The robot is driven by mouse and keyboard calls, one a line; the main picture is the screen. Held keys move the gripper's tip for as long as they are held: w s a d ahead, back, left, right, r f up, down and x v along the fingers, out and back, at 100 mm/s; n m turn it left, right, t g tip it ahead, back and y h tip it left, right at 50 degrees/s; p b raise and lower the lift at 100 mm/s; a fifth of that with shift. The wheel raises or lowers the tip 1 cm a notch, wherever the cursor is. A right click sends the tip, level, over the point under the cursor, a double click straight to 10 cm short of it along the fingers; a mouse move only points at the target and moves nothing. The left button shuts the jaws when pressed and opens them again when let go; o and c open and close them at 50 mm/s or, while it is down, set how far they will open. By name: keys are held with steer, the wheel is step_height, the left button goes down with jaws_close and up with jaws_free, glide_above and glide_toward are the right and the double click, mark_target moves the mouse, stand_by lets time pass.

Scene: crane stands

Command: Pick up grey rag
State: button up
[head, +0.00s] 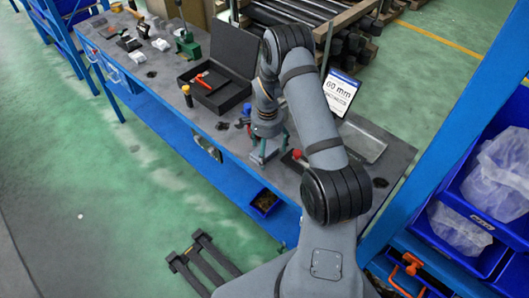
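I cannot make out a grey rag for certain in the head view. A small grey and white patch (207,147) shows at the bench's front edge, but I cannot tell what it is. Small dark patches lie on the bench top, one at the left (152,74) and one by my arm (222,126); they are too small to identify. My gripper (266,148) points down over the middle of the grey bench top (165,95). Its fingers are small and blend with items around them, so its opening and any contact are unclear.
An open black case (218,80) with a red tool stands left of my arm. A yellow-topped dark cylinder (187,96) is beside it. A "60 mm" sign (341,92) and a flat tray (361,143) are at the right. Blue bins (462,228) stand at the far right.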

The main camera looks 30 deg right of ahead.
mark_target(267, 151)
steer(key=shift+c, duration=1.1)
steer(key=c, duration=1)
steer(key=shift+o, duration=0.2)
steer(key=shift+w+r+b, duration=0.1)
steer(key=shift+r+b, duration=0.3)
steer(key=shift+r, duration=0.1)
step_height(267, 151, up, 2)
steer(key=shift+r+b, duration=0.1)
steer(key=shift+b, duration=0.55)
steer(key=s+d+r+b, duration=0.3)
steer(key=s+d+r, duration=0.3)
steer(key=d+r, duration=0.2)
steer(key=shift+d+b, duration=0.35)
steer(key=shift+d, duration=0.8)
steer(key=shift+f, duration=0.1)
